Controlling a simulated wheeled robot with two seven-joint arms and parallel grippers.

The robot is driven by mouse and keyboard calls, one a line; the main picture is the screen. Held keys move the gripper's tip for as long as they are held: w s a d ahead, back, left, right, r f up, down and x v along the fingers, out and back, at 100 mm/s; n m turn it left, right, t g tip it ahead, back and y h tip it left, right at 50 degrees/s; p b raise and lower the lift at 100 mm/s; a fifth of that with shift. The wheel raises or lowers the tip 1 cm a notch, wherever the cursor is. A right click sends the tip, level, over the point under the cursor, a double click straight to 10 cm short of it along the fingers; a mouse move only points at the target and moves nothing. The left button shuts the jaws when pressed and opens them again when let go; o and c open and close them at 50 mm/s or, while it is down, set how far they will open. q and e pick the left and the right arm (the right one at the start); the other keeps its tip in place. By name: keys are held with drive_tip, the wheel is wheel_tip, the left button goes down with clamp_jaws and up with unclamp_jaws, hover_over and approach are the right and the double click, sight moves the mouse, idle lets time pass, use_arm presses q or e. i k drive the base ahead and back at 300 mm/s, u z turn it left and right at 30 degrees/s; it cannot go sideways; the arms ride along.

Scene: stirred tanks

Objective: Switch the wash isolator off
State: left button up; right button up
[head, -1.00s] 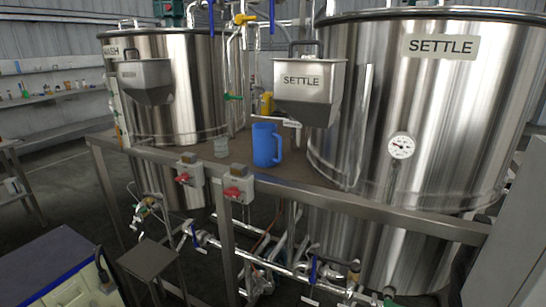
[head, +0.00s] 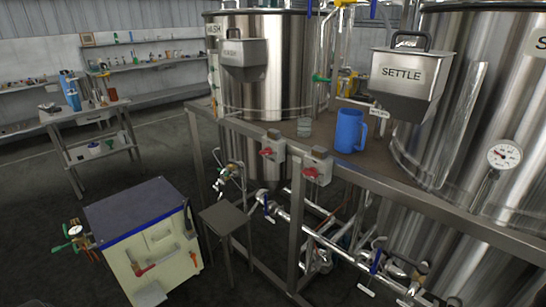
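Two small grey isolator boxes with red handles are fixed to the front rail of the tank platform. The left isolator (head: 268,151) is below the tank labelled WASH (head: 290,70). The right isolator (head: 313,173) is a little nearer, on the same rail. Any lettering on the boxes is too small to read, and I cannot tell the handle positions for sure. Neither of my grippers is in view.
A blue jug (head: 350,131) and a clear glass (head: 304,127) stand on the platform (head: 370,163). A cream cabinet (head: 150,245) and a small stand (head: 224,216) are in front of it. The SETTLE hopper (head: 408,75) hangs to the right. Open floor lies at left.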

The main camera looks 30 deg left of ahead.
sight(267, 151)
drive_tip(key=k, duration=0.4)
drive_tip(key=u, duration=1.4)
drive_tip(key=i, duration=1.05)
drive_tip(key=z, duration=1.95)
